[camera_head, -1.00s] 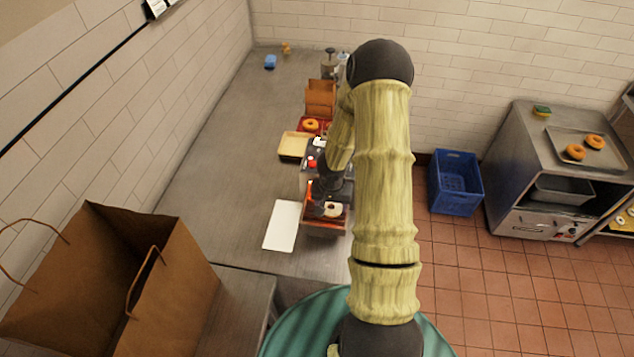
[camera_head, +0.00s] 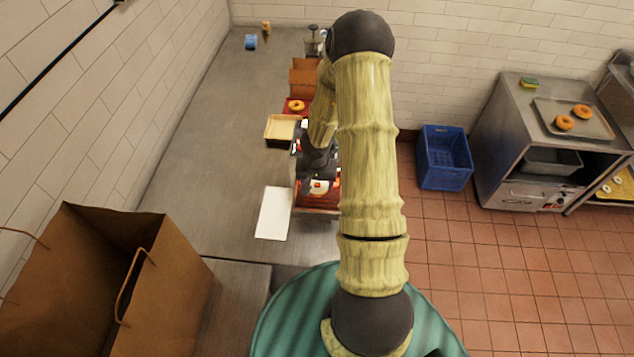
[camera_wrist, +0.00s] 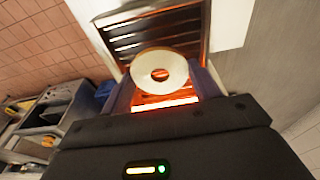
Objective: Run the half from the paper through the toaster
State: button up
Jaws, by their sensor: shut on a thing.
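A pale, round bagel half (camera_wrist: 143,66) with a hole is between the two fingers of my gripper (camera_wrist: 162,88) in the wrist view. The gripper is shut on it. Behind it is the toaster (camera_wrist: 128,42), a metal frame with slats and an orange-red glow inside. The half overlaps the toaster opening in that view; I cannot tell whether they touch. In the head view the toaster (camera_head: 318,200) is partly hidden by my arm. A blank white sheet, seemingly the paper (camera_head: 274,213), lies on the counter left of the toaster.
A pale tray (camera_head: 282,128) and a bagel on a red tray (camera_head: 296,105) are farther back. A large paper bag (camera_head: 170,280) stands at the front left. A blue crate (camera_head: 444,160) is on the floor right.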

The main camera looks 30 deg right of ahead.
jog(key=shift+s+d+f+b, duration=0.1)
jog(key=shift+d+f+b, duration=0.05)
jog(key=shift+f+b, duration=0.75)
notch_tip(320, 180, down, 2)
jog(key=shift+f+b, duration=0.1)
jog(key=shift+b, duration=1.15)
jog(key=o, duration=1.3)
notch_tip(320, 180, up, 7)
jog(key=p, duration=0.9)
